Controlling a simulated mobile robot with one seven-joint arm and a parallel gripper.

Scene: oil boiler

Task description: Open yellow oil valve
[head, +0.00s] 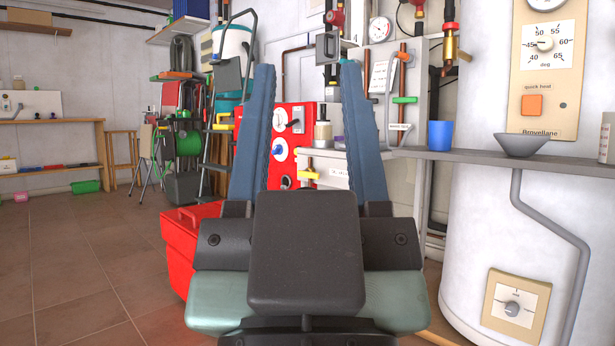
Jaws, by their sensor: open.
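A small yellow valve handle (309,174) shows between my fingers, low beside the red panel and just left of a small white label. It appears to lie about level, and my fingers do not touch it in the picture. Its pipe is mostly hidden. My gripper (308,68) is open and empty in the foreground, with its two blue fingers spread and pointing away from me. The fingers and the dark gripper body hide part of the boiler.
A red panel with dials (280,122) stands behind the fingers. A red box (189,245) is at lower left. At right, a grey shelf (470,157) holds a blue cup (440,136) and a bowl (521,145) before a white tank (480,225). The tiled floor (80,255) at left is clear.

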